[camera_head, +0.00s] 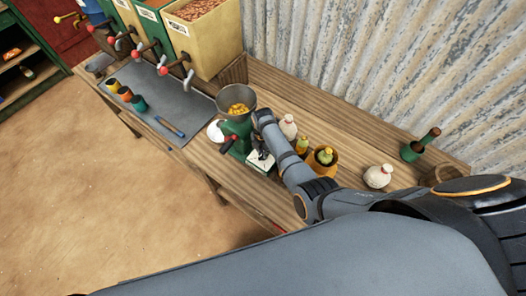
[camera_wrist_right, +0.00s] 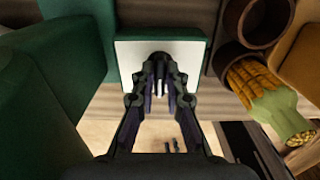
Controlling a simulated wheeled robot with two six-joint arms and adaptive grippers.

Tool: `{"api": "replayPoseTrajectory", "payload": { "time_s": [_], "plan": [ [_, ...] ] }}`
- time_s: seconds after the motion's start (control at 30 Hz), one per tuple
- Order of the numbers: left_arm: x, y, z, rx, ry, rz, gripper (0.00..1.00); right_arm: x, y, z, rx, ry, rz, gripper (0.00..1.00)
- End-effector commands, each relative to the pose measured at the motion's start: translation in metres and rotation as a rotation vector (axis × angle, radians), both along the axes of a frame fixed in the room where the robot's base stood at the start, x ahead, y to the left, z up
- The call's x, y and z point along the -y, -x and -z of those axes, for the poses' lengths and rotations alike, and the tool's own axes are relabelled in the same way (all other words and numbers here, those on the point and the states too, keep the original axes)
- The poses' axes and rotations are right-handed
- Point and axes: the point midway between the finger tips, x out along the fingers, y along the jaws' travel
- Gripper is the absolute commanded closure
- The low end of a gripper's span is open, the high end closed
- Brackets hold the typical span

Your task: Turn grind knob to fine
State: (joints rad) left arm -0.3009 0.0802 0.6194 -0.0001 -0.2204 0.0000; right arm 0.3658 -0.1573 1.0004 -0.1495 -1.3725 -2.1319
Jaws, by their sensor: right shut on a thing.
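The green grinder (camera_head: 238,134) stands on the wooden counter, with yellow kernels in its grey hopper. In the head view my right gripper (camera_head: 261,153) is small and partly hidden at the plate. Any markings on the plate are too small to read. My left gripper is not in view.
Yellow corn (camera_wrist_right: 252,82) in a pot is close to the right of the gripper. A grey mat (camera_head: 165,98) with several small cups lies left, below the dispensers (camera_head: 205,40).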

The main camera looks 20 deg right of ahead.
Motion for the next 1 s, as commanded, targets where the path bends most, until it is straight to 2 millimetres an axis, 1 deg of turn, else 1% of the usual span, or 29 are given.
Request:
{"api": "replayPoseTrajectory", "payload": {
  "time_s": [0.3, 0.5, 0.7, 1.0],
  "plan": [
    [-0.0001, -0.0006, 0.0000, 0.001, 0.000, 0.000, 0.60, 0.0004, 0.0000, 0.0000, 0.000, 0.001, -0.276, 1.00],
    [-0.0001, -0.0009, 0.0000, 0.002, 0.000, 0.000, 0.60, 0.0003, -0.0001, 0.0000, 0.000, 0.001, -0.410, 1.00],
    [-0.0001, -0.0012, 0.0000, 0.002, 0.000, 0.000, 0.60, 0.0003, -0.0001, 0.0000, 0.001, 0.001, -0.498, 1.00],
    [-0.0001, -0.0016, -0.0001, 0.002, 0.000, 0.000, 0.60, 0.0002, -0.0002, -0.0001, 0.001, 0.001, -0.550, 1.00]
  ]
}}
